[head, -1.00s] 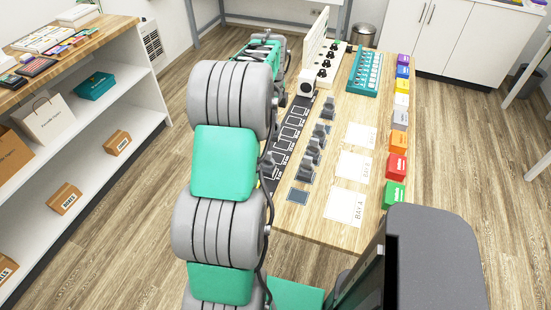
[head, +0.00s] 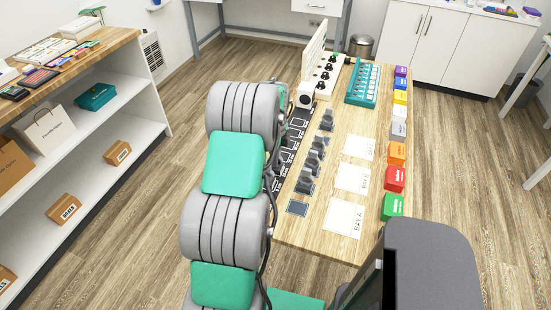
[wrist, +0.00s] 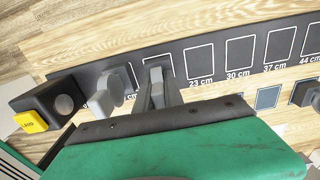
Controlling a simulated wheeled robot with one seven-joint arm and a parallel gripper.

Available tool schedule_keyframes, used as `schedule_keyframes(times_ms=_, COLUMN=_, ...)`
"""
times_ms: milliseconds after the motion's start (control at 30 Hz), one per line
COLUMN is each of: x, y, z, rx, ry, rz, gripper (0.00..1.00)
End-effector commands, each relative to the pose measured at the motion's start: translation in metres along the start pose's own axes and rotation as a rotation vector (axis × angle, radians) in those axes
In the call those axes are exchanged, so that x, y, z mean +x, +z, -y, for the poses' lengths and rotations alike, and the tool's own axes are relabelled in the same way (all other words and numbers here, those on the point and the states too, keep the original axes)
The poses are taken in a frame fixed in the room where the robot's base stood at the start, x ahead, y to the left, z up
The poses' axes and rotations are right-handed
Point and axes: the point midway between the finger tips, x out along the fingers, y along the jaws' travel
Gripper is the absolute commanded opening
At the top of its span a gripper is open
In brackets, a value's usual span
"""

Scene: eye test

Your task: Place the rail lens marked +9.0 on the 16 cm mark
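My gripper (wrist: 157,92) shows in the wrist view, with its fingers over the rail (wrist: 180,50) just left of the 23 cm outline. The fingers look closed on a narrow grey piece (wrist: 156,76), apparently a lens holder; its marking cannot be read. The outline under it is mostly covered, and whether the piece touches the rail is unclear. Another grey lens holder (wrist: 119,80) stands on the rail to the left. Outlines from 23 to 44 cm are empty. In the head view my arm hides the gripper and part of the rail (head: 290,142).
A black box with a yellow lamp label (wrist: 30,121) stands at the rail's left end. Beside the rail are an empty pad (head: 298,208) and several grey lenses on pads (head: 305,186). White bay cards (head: 343,218) and coloured blocks (head: 392,206) lie right.

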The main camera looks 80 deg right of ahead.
Motion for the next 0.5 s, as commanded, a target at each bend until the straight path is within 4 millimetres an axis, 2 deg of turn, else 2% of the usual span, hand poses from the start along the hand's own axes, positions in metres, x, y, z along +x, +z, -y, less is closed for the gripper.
schedule_keyframes(times_ms=33, x=0.0005, y=0.0, z=0.0, rx=0.0, ry=0.0, rz=0.0, gripper=0.16)
schedule_keyframes(times_ms=267, x=0.0002, y=0.0001, z=-0.0001, rx=0.0, ry=0.0, rz=0.0, gripper=0.34)
schedule_keyframes(times_ms=500, x=-0.0013, y=0.0001, z=0.0001, rx=0.0, ry=-0.001, rz=0.0, gripper=0.34)
